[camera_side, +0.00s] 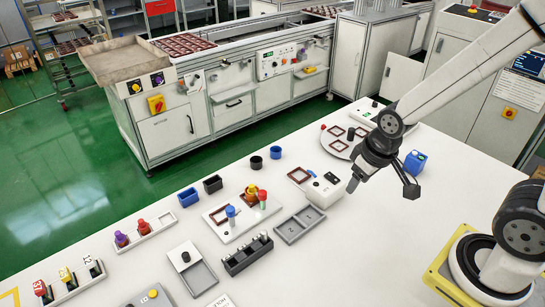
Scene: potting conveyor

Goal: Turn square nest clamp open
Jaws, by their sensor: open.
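A white plate (231,232) lies on the table left of my gripper and carries dark red square nests.
A white box device (325,191) with a square frame (299,175) stands close to my gripper. A blue block (414,162) stands right.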

